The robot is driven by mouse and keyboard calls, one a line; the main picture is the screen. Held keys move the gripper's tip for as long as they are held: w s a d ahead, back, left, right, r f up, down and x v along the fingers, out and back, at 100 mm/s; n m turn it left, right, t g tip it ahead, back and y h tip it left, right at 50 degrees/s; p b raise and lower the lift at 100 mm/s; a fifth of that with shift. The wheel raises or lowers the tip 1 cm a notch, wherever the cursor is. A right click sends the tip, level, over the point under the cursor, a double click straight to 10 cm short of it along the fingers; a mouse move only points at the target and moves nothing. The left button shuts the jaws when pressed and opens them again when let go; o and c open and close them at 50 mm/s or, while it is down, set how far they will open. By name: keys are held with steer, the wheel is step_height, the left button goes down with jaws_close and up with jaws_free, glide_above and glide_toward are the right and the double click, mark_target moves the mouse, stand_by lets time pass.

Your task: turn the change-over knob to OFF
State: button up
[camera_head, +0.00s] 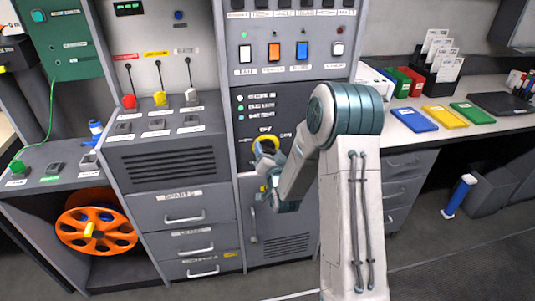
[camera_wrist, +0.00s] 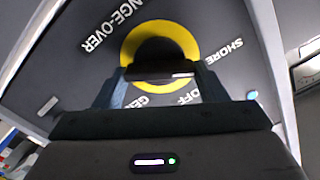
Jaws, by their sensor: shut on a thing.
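The change-over knob is a dark knob (camera_wrist: 158,50) inside a yellow ring (camera_wrist: 190,40) on a dark panel. In the wrist view SHORE is printed to its right, OFF at its lower right and GEN below. In the head view the yellow ring (camera_head: 266,143) shows on the middle cabinet, partly covered by my arm. My gripper (camera_wrist: 160,75) is shut on the knob, one finger on each side. The fingers and gripper body hide part of the knob, so I cannot tell which label it points to.
Below the knob is a door with a vertical handle (camera_head: 253,225). Switches (camera_head: 302,51) sit above. Left are levers with coloured ends (camera_head: 160,97) and drawers (camera_head: 186,217). An orange cable reel (camera_head: 97,222) is at far left. A counter with coloured folders (camera_head: 440,115) is right.

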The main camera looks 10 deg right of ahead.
steer(key=m+b, duration=0.2)
steer(key=b, duration=0.1)
steer(key=shift+f+b, duration=0.3)
steer(key=shift+f, duration=0.05)
steer(key=m+b, duration=0.3)
steer(key=shift+d, duration=0.1)
steer(key=m+b, duration=0.2)
steer(key=m, duration=0.1)
steer(key=shift+m+b, duration=0.3)
steer(key=shift+b, duration=0.05)
steer(key=shift+r+m+b, duration=0.1)
steer(key=shift+m+b, duration=0.75)
steer(key=shift+m, duration=0.55)
steer(key=o, duration=1)
